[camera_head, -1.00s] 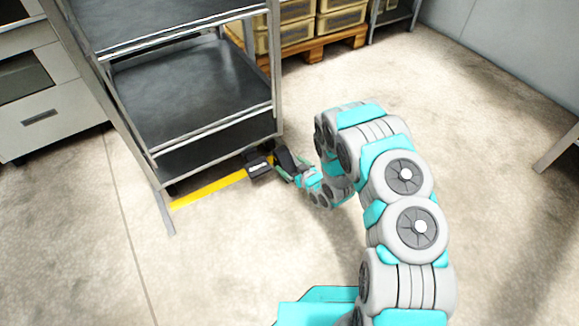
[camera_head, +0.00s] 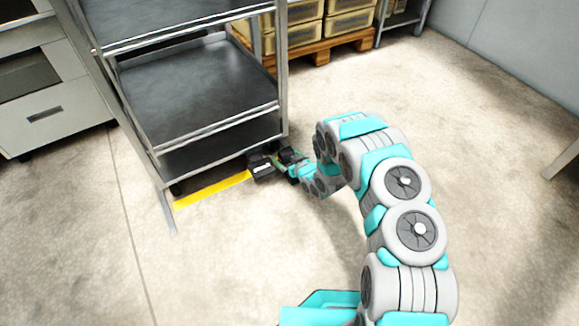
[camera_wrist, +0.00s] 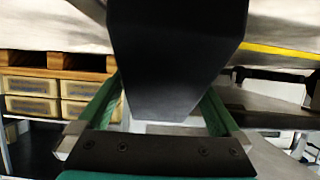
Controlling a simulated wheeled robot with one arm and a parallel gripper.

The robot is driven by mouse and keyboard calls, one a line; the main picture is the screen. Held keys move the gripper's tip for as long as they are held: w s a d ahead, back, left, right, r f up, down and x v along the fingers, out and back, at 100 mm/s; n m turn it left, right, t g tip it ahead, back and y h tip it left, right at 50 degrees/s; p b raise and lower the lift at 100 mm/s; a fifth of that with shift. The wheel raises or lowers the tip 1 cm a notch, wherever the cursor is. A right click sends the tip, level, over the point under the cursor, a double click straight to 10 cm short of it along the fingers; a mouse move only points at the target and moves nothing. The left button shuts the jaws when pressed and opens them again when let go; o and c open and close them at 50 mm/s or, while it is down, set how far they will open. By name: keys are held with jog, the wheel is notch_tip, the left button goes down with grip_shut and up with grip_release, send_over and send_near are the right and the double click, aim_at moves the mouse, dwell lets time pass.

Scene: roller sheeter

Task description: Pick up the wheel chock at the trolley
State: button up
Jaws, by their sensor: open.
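The black wheel chock (camera_head: 262,167) sits low at the trolley's near right corner, by the end of the yellow floor stripe. In the wrist view a large dark block, which looks like the chock (camera_wrist: 172,50), fills the middle. My gripper (camera_head: 279,163) is low beside the chock, on its right. In the wrist view my gripper (camera_wrist: 158,100) is open, with a green finger on either side of the dark block. Whether the fingers touch it I cannot tell. The grey metal trolley (camera_head: 195,95) stands above and left of the chock.
A yellow floor stripe (camera_head: 213,189) runs along the trolley's front edge. Pale crates (camera_head: 350,22) stand on a wooden pallet (camera_head: 325,48) behind. A grey cabinet (camera_head: 55,110) is at left. The concrete floor to the right is clear.

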grip_shut()
dwell(0.8)
